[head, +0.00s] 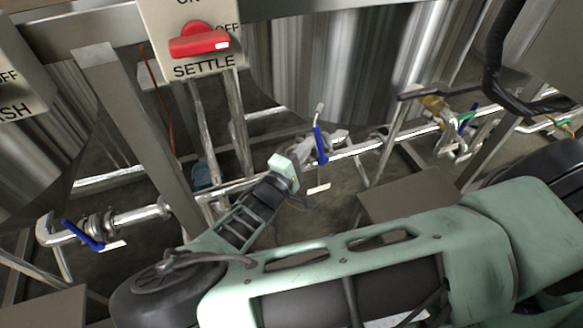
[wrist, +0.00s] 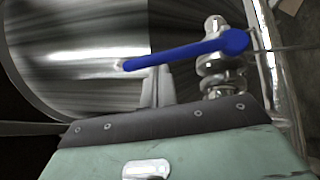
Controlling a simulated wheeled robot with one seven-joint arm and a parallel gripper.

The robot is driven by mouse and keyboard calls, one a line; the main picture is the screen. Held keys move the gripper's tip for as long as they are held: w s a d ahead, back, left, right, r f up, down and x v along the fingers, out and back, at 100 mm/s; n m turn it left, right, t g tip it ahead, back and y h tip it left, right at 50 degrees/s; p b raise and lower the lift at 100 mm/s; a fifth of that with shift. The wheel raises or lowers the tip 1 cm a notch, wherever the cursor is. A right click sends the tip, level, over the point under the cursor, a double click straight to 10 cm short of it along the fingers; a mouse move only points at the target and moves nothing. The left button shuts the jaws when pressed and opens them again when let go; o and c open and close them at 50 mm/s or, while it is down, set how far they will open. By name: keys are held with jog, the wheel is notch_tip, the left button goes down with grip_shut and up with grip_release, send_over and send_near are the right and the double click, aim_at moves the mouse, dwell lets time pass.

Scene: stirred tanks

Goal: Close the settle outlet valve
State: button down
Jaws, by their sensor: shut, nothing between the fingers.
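A valve with a blue lever (head: 320,145) sits on the steel pipework beneath the large tank, right of the SETTLE panel. Its lever stands steeply across the pipe, and its small tag is unreadable. In the wrist view the blue lever (wrist: 190,53) runs from its pivot at the right to a pale tip at the left. My gripper (wrist: 158,74) is shut and empty, with its fingertips just below the lever's middle in the picture. I cannot tell whether they touch it. In the head view my arm reaches close to this valve, and the fingers are not clear there.
The SETTLE panel (head: 192,45) with a red switch hangs above. A steel post (head: 135,130) stands left of my arm. A grey box (head: 405,190) sits at right.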

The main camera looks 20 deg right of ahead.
jog(key=d+p, duration=0.1)
jog(key=d+r+p, duration=0.1)
jog(key=shift+r+m+g+y+p, duration=0.1)
jog(key=shift+m+g+y+p, duration=0.2)
jog(key=shift+m+y, duration=0.1)
jog(key=shift+d, duration=0.15)
dwell(0.3)
